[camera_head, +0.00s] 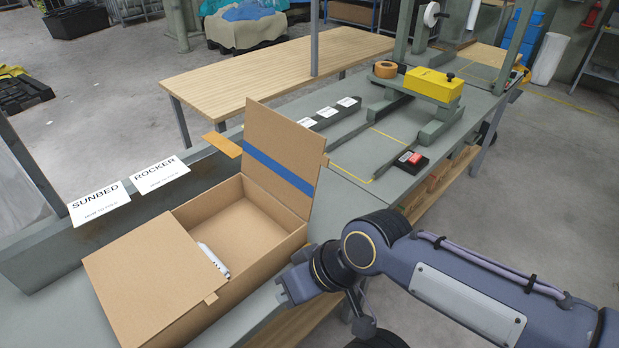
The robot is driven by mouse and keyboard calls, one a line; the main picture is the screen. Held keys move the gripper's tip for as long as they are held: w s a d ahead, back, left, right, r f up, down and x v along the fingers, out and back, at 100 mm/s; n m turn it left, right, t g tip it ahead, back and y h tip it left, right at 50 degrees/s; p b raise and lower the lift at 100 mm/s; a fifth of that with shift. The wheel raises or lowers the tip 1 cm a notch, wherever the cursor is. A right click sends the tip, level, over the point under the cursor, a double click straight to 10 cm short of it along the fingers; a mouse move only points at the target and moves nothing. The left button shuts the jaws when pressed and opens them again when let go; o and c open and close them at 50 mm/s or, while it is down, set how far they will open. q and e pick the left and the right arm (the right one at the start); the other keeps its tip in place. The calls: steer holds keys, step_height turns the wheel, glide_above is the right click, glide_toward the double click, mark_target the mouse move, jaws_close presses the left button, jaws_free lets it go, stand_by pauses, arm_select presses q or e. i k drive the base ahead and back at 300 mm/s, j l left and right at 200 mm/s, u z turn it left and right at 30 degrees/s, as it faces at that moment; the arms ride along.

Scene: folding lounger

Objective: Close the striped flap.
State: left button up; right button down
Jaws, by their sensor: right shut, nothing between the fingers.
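An open cardboard box (257,273) stands on the grey bench. Its flap with a blue stripe (280,150) stands raised, nearly upright, along the far right side of the box. A plain flap (150,280) lies over the near left part of the box. A white item (213,259) shows inside, partly under the plain flap's edge. My right gripper (284,286) is beside the box's right wall, below the striped flap and apart from it. It is shut and empty; whether it touches the wall is unclear. My left gripper is out of view.
Cards reading SUNBED (100,204) and ROCKER (160,175) lie on a grey ledge (40,258) behind the box. A yellow block on a green stand (433,85) and a black-red device (410,161) are farther along the bench. A wooden table (270,75) stands behind.

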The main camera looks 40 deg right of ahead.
mark_target(285, 157)
steer(key=z, duration=1.5)
steer(key=i+l+u, duration=0.15)
steer(key=l+u, duration=0.3)
steer(key=i+l+u, duration=0.1)
steer(key=l+u, duration=0.35)
